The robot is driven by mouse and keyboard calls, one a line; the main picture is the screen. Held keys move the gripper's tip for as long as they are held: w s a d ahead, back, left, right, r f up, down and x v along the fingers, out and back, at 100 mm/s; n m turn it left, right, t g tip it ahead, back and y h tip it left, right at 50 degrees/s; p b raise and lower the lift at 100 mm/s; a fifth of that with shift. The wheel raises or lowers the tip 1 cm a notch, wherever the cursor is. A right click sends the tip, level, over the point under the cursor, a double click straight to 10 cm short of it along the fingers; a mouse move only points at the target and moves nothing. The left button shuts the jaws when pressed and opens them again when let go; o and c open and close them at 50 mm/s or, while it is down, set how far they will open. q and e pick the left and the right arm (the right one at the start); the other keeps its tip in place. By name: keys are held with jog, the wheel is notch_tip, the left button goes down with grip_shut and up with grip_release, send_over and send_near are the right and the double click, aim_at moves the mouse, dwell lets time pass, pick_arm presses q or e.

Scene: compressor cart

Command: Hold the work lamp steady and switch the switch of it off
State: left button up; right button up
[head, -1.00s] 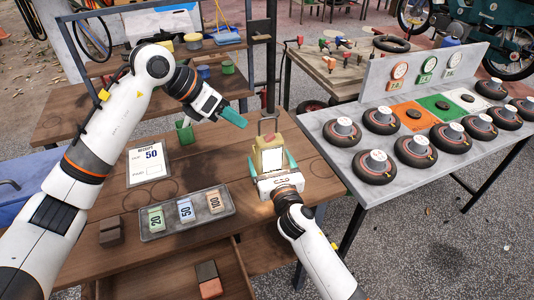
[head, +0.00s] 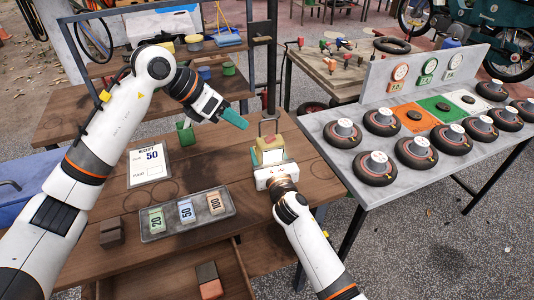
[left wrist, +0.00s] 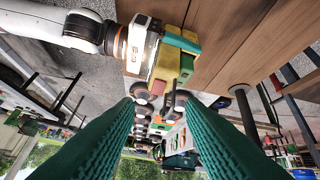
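The work lamp, a yellow box-shaped body (head: 268,143) with a thin handle on top, stands near the right edge of the wooden table. Its switch cannot be made out. My right gripper (head: 273,157) is at its near side, with one teal finger across the lamp's face; the other finger is hidden in the head view. In the left wrist view the lamp (left wrist: 168,61) shows at the right gripper's fingers; whether they press on it is unclear. My left gripper (head: 232,118) is open and empty, left of and above the lamp.
A grey tray (head: 232,203) with several labelled blocks lies in front, beside a receipt card (head: 147,164). A green cup (head: 185,131) stands behind them. A grey table (head: 352,198) with several dark round wheels is at right.

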pick_arm(q)
jog(key=c, duration=0.4)
jog(key=shift+f+n, duration=0.1)
jog(key=shift+n, duration=0.3)
jog(key=c, duration=0.3)
jog(key=shift+s+a+f+n+h, duration=0.15)
jog(key=shift+n+h, duration=0.15)
jog(key=shift+n, duration=0.3)
grip_shut()
jog(key=a+n+h, duration=0.3)
jog(key=n, duration=1.2)
jog(key=a+f+n+t+h, duration=0.1)
jog(key=a+n+h, duration=0.2)
jog(key=n, duration=1.2)
jog(key=shift+s+h, duration=0.25)
jog(key=shift+h, duration=0.15)
jog(key=shift+d, duration=0.1)
